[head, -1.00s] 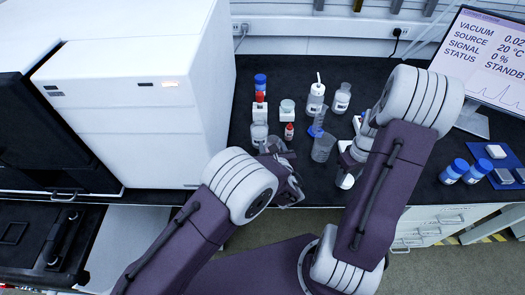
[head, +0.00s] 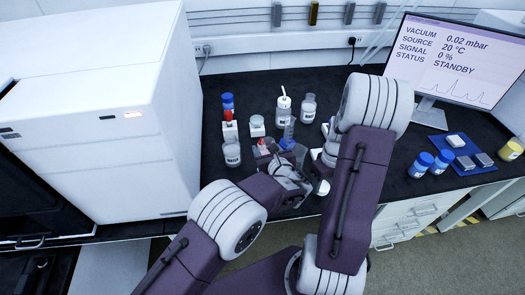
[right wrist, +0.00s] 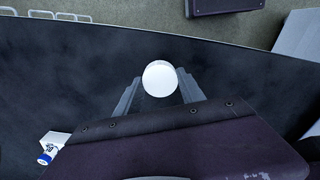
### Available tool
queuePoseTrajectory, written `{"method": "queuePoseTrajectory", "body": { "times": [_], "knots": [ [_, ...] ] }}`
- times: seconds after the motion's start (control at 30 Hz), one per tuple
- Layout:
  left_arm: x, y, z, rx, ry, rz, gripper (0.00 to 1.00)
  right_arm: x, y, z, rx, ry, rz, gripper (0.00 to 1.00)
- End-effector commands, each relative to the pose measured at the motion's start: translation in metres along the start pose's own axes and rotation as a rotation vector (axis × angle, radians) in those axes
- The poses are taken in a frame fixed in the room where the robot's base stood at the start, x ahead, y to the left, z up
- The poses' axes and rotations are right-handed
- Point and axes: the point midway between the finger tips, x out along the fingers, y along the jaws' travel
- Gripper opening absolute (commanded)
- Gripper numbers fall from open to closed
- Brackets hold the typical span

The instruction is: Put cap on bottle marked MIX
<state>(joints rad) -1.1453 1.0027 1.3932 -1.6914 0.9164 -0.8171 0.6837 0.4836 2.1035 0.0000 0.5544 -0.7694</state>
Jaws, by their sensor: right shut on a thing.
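A white round cap (right wrist: 160,78) sits between the fingertips of my right gripper (right wrist: 161,88), which is shut on it above the dark bench. In the head view the cap (head: 322,188) shows white below the right gripper, near the bench's front edge. Labelled bottles stand behind: a squat one (head: 231,153) at left, a white one with a spout (head: 283,112) and a clear one (head: 308,107). I cannot read which is marked MIX.
A blue-capped bottle (head: 228,103) and a jar on a white block (head: 257,125) stand among the bottles. Blue-capped jars (head: 420,164) and a blue mat (head: 471,167) lie right, below the monitor (head: 445,60). A big white instrument (head: 100,110) fills the left.

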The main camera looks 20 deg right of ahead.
Motion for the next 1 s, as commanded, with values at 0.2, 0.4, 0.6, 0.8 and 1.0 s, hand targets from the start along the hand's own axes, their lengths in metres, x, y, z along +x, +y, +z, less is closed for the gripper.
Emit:
{"method": "queuePoseTrajectory", "body": {
  "times": [0.2,0.4,0.6,0.8,1.0],
  "knots": [
    [-0.0004,-0.0012,0.0009,0.0,0.0,0.0,0.02,-0.0001,0.0,0.0,0.0,0.0,0.0,0.08],
    [-0.0004,-0.0011,0.001,-0.001,0.0,0.0,0.02,-0.0001,0.0,0.0,0.0,0.0,0.0,0.08],
    [-0.0004,-0.0011,0.001,-0.001,0.0,0.0,0.06,-0.0001,0.0,0.0,0.0,0.0,0.0,0.08],
    [-0.0004,-0.0011,0.001,-0.001,0.0,0.0,0.0,-0.0001,0.0,0.0,0.0,0.0,0.0,0.08],
    [-0.0004,-0.0011,0.001,-0.001,0.0,0.0,0.0,-0.0001,0.0,0.0,0.0,0.0,0.0,0.08]
  ]
}}
